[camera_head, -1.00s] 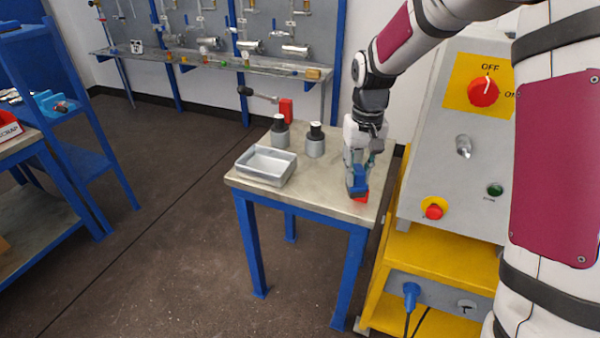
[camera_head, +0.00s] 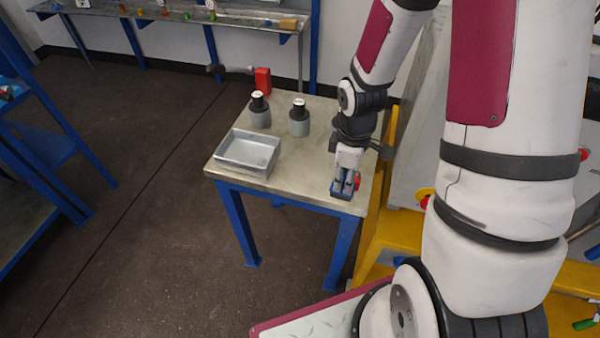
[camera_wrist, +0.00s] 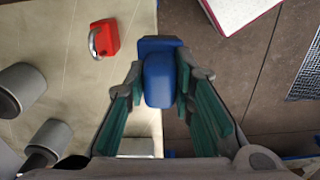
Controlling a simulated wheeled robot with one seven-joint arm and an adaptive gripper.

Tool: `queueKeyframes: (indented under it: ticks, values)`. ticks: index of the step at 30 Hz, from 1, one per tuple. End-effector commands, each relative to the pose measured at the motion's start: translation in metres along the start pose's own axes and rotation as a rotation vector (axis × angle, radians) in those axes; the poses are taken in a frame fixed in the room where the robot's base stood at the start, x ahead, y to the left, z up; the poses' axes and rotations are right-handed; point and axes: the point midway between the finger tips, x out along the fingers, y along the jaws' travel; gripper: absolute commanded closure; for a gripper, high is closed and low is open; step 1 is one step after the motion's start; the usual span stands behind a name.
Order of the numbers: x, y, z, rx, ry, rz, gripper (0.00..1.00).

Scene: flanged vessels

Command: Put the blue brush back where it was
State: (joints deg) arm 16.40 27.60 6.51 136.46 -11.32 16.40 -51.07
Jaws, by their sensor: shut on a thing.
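The blue brush (camera_wrist: 159,82) is held between the fingers of my gripper (camera_wrist: 160,76) in the wrist view. It overlaps the table's edge there, with floor beyond. In the head view, my gripper (camera_head: 345,184) points down at the front right corner of the small table (camera_head: 306,165), and the blue brush (camera_head: 341,192) shows at its fingertips. I cannot tell whether the brush touches the tabletop. Any bristles are hidden.
A red padlock (camera_wrist: 105,38) lies on the table close to the brush. A grey tray (camera_head: 247,153) sits at the table's left, with two dark-topped grey vessels (camera_head: 299,120) behind. A red block-like thing (camera_head: 262,80) stands at the back. The yellow-framed machine is on the right.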

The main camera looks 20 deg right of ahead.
Motion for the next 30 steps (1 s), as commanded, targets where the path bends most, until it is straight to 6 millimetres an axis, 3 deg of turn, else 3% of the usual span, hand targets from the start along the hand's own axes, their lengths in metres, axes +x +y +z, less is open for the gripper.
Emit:
queueKeyframes:
  ticks: [5, 21, 30]
  values:
    - [0.006, 0.000, -0.006, -0.052, 0.004, 0.000, 0.99]
    - [0.017, 0.056, -0.115, -0.050, 0.004, -0.001, 0.99]
    - [0.019, 0.068, -0.139, -0.047, 0.005, 0.000, 0.99]
